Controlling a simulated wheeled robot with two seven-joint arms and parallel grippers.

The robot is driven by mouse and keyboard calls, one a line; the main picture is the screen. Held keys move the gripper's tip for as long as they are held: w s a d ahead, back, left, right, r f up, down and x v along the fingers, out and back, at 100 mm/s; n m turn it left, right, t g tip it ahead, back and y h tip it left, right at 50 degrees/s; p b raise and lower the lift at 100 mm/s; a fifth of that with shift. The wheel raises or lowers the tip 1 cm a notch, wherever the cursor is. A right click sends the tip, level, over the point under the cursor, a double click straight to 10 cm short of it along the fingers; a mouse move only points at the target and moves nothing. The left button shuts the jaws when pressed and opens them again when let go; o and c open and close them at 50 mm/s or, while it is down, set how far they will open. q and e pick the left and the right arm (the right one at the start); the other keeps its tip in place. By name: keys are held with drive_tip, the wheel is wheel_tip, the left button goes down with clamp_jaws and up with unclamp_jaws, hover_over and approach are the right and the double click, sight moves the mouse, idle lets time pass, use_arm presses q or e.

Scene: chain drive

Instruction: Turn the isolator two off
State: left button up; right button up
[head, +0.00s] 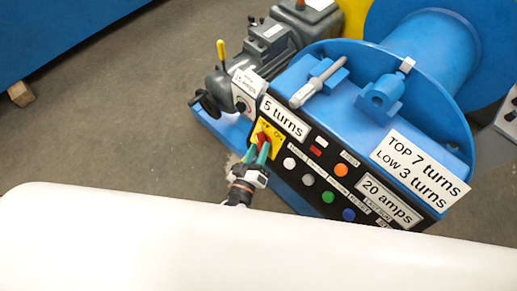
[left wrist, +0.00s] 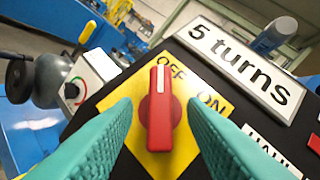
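The isolator switch is a red handle (left wrist: 160,112) on a yellow plate (left wrist: 180,152) marked OFF and ON. In the left wrist view the handle stands upright, and its white mark points up at the left end of the word OFF. In the head view the red handle (head: 261,138) is partly hidden by my fingers. My left gripper (head: 262,150) is open, with teal fingers at the plate. In the left wrist view its fingertips (left wrist: 160,103) are on either side of the handle, with a gap on both sides. No "two" label is readable. My right gripper is not in view.
The black panel also holds several coloured buttons, such as an orange one (head: 341,170), and a "5 turns" label (left wrist: 240,62). A small white switch box (head: 246,92) stands left of it. Behind are a grey motor (head: 262,50) and a blue drum (head: 432,45).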

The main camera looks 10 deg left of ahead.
use_arm(q)
drive_tip(key=s+a+b, duration=0.1)
drive_tip(key=s+a, duration=0.1)
drive_tip(key=s, duration=0.9)
drive_tip(key=shift+s+a, duration=0.15)
drive_tip(key=shift+s, duration=0.05)
drive_tip(key=s+a+f+m+g, duration=0.2)
drive_tip(key=s+f+m+g, duration=0.15)
drive_tip(key=f, duration=0.65)
drive_tip(key=s+a+f+m+g, duration=0.2)
drive_tip(key=f+g, duration=0.2)
drive_tip(key=f, duration=0.7)
drive_tip(key=s+a+f+m+g+y, duration=0.1)
drive_tip(key=s+a+f+g, duration=0.3)
drive_tip(key=s+f, duration=0.3)
drive_tip(key=s+a+f+m+g+y, duration=0.1)
drive_tip(key=s+a+f+g, duration=0.4)
drive_tip(key=s, duration=0.5)
wheel_tip(320, 180, down, 2)
drive_tip(key=shift+a+m+y, duration=0.35)
drive_tip(key=shift+a+y, duration=0.35)
drive_tip(key=shift+a, duration=0.55)
